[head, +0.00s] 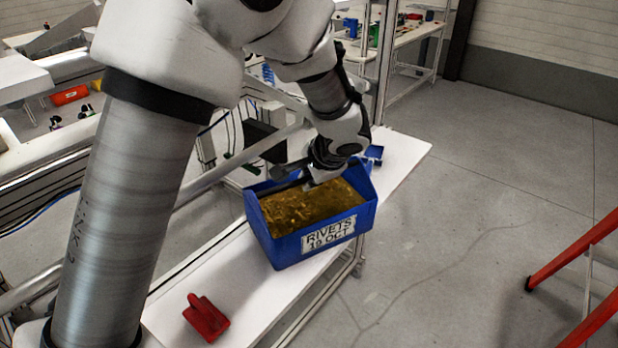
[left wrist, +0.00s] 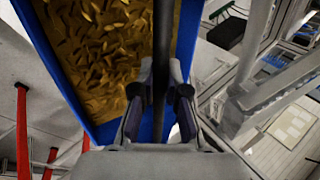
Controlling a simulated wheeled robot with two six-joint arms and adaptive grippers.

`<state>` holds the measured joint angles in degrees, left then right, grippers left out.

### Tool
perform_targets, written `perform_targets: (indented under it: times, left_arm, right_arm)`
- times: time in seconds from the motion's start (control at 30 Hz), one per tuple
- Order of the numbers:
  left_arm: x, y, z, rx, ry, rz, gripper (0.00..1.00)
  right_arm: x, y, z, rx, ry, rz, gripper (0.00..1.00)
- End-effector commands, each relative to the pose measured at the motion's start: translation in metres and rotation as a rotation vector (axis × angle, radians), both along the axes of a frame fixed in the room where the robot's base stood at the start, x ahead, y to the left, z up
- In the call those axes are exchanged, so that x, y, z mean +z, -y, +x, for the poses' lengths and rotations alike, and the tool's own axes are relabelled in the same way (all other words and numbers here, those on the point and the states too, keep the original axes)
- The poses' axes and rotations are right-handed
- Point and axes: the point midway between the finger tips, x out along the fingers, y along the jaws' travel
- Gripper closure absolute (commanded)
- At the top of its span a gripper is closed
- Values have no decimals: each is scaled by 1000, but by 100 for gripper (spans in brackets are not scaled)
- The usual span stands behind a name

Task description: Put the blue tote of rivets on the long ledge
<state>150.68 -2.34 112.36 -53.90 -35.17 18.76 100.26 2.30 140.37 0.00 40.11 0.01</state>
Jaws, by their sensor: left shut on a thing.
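The blue tote (head: 285,250) is filled with gold-brown rivets (head: 315,207) and has a white label reading "RIVETS 19 OCT". It looks upright over the long white ledge (head: 262,293); I cannot tell whether its base touches the ledge. My left gripper (head: 312,182) reaches down at the tote's far side and is shut on its dark handle bar. In the left wrist view, the bar runs between the fingers (left wrist: 161,90), with the rivets and the tote's blue wall (left wrist: 60,75) beside it. My right gripper is not in view.
A red object (head: 206,318) lies on the ledge's near part, and a small blue item (head: 374,153) lies behind the tote. Metal frames and rails border the ledge's left side. Red legs (head: 572,256) stand at the right, with open floor between.

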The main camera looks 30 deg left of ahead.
Motion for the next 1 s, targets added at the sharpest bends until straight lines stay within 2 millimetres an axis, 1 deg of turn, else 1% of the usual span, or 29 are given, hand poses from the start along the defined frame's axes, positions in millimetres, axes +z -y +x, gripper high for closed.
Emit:
perform_targets:
  times: [0.03,0.07,0.1,0.37,0.47,0.57,0.67,0.8,0.9,1.0]
  left_arm:
    - [-2,0,0,-1,1,1,100]
    - [-1,0,0,0,0,0,77]
    - [-1,0,0,0,0,0,63]
    - [0,0,0,0,0,0,62]
    - [3,1,0,0,0,1,62]
    - [15,7,-3,1,3,2,62]
    - [35,18,-9,1,5,4,62]
    - [67,37,-18,1,6,5,62]
    - [85,48,-24,0,5,4,62]
    - [96,55,-28,0,3,3,62]
  right_arm:
    - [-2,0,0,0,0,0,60]
    - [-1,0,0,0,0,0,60]
    - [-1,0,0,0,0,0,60]
    - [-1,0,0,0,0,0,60]
    - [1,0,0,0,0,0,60]
    - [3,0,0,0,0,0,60]
    - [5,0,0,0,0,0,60]
    - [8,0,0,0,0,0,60]
    - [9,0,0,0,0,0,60]
    - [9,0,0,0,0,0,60]
